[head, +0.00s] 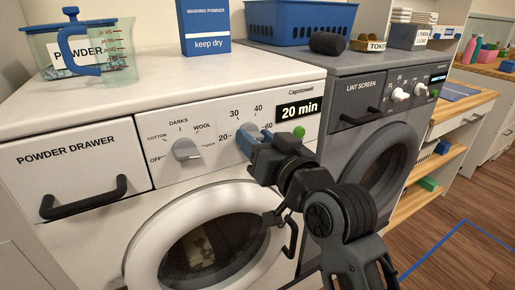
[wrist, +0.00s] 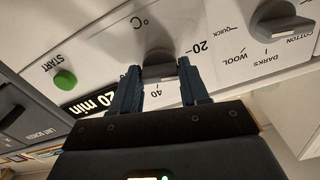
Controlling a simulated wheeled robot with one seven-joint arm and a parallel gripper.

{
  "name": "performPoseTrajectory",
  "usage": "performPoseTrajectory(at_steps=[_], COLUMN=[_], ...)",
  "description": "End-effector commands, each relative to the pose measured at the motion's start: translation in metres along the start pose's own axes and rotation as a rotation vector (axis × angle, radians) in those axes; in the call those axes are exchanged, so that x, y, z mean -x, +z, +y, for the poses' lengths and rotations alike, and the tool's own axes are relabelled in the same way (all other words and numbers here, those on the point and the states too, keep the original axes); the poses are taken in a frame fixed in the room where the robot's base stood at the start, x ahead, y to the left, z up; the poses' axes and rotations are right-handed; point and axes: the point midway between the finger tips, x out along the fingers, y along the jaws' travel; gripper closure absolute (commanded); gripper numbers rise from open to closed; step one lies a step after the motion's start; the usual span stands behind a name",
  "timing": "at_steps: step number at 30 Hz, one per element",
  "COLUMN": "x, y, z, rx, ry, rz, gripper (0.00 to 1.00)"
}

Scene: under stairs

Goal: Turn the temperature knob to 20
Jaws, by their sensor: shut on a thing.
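The temperature knob (wrist: 158,62) is a grey dial on the white washer's front panel (head: 215,132). It has a raised grip bar and printed marks around it, with 20, 30 and 40 readable in the head view. In the wrist view the panel looks upside down, with 20 and 40 beside the dial. My gripper (head: 248,132) is at this knob, its two blue fingers (wrist: 160,78) on either side of the grip bar and shut on it. The fingers cover much of the knob in the head view. I cannot tell exactly which mark it points at.
Left is the program knob (head: 186,150) and the powder drawer (head: 82,168). Right are the 20 min display (head: 299,109) and green start button (head: 299,131). The round door (head: 150,235) lies below. A grey dryer (head: 350,125) stands right. A jug (head: 85,55) stands on top.

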Motion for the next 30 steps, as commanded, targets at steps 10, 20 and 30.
performPoseTrajectory(at_steps=[10,20,30], x=[0.0001,0.0001,0.0000], y=[0.0018,0.0012,0.0010], z=[0.0015,0.0006,0.0005], rx=[0.194,0.252,0.254], ry=[0.002,0.001,0.001], rz=[-0.002,-0.003,-0.003], gripper=[0.86,0.86,0.86])
